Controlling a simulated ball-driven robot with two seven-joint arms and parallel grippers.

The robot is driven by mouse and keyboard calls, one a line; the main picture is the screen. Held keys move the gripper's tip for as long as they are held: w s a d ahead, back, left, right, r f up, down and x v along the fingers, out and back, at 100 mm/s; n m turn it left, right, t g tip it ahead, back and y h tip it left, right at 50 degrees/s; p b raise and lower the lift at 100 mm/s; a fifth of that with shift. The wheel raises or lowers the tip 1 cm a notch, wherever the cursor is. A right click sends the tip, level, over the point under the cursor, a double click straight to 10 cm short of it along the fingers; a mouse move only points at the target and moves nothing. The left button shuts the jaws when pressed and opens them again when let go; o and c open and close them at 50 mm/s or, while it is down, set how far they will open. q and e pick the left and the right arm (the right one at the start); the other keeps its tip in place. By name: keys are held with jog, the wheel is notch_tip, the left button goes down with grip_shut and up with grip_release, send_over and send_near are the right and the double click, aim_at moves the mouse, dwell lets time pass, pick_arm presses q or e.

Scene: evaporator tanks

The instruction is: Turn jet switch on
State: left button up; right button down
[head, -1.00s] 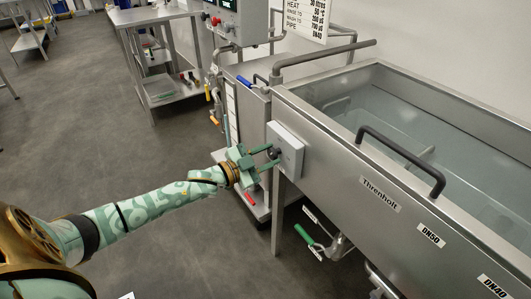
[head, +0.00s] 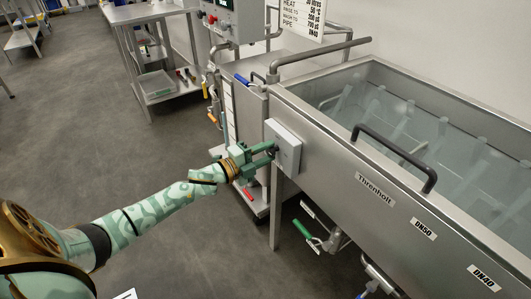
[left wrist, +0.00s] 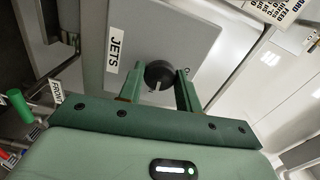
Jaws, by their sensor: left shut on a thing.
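The jet switch is a round black knob (left wrist: 159,74) on a grey box (head: 285,147) at the near-left corner of the tank front. The box carries a JETS label (left wrist: 114,55) in the left wrist view. My left gripper (head: 271,149) reaches the box from the left. In the left wrist view its green fingers (left wrist: 159,80) stand on either side of the knob, shut on it. A pale pointer mark shows on the knob's near edge; the small marks around it are too small to read. My right gripper is out of view.
The steel tank (head: 330,142) stands at the right, with pale plumes in its water (head: 400,122). A black handle bar (head: 395,158) crosses its front rim. A green-handled valve (head: 306,236) sits below. A steel table (head: 150,14) stands behind; open floor lies left.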

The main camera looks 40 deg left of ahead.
pick_arm(q)
jog(key=shift+f+m, duration=0.15)
jog(key=shift+m, duration=0.55)
jog(key=o, duration=1)
jog(key=p+v, duration=0.4)
jog(key=v, duration=1.2)
jog(key=shift+s, duration=0.2)
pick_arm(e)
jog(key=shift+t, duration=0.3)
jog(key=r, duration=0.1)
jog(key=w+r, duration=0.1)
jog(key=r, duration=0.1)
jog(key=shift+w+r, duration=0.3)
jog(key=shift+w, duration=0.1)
